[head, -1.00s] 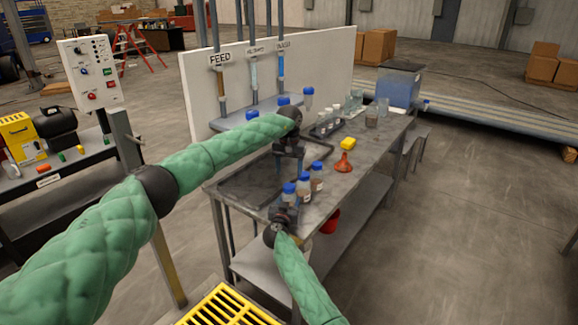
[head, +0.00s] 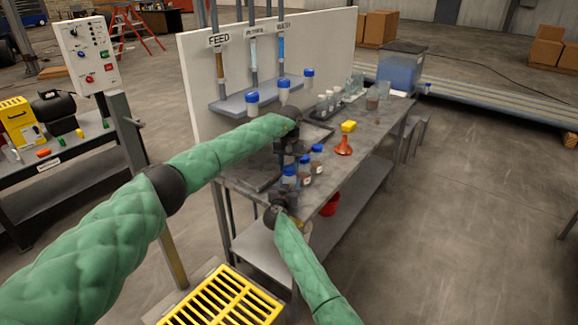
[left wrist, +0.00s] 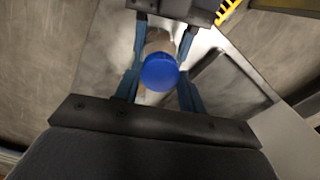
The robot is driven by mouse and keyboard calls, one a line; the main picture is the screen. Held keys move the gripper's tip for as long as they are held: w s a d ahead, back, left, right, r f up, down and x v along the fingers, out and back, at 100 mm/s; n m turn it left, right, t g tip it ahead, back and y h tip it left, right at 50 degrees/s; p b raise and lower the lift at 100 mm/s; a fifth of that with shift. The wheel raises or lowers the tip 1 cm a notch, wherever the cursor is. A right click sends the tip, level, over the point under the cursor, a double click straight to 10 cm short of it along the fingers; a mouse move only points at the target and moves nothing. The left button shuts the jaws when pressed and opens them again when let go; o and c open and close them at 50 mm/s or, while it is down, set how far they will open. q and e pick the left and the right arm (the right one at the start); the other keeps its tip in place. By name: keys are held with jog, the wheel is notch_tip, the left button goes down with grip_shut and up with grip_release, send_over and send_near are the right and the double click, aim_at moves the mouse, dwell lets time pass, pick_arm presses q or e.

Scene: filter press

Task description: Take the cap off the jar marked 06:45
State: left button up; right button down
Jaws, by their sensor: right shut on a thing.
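The front jar (head: 288,183) with a blue cap stands at the near end of the bench, partly hidden by my grippers. My right gripper (head: 287,197) is shut on its body from the near side. My left gripper (head: 291,163) is just above the jar, pointing down. In the left wrist view, the blue cap (left wrist: 160,72) lies between the open fingers of my left gripper (left wrist: 158,92), with a small gap on each side. Two more blue-capped jars (head: 304,171) (head: 317,160) stand right behind it. The time labels are too small to read.
Several blue-capped jars (head: 252,102) stand on the shelf below the feed pipes. An orange funnel (head: 343,147) and a yellow block (head: 348,127) lie on the bench to the right. A red bucket (head: 330,204) is below. A yellow grating (head: 222,300) is in front.

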pick_arm(q)
jog(key=shift+c, duration=0.8)
jog(key=n, duration=1.4)
jog(key=shift+n, duration=0.3)
jog(key=n, duration=0.8)
jog(key=shift+r, duration=0.1)
jog(key=n, duration=1.4)
jog(key=shift+w, duration=0.1)
pick_arm(e)
jog(key=shift+a, duration=0.1)
pick_arm(q)
jog(key=n, duration=0.6)
jog(key=shift+a+r, duration=0.1)
jog(key=n, duration=1.1)
jog(key=shift+r, duration=0.3)
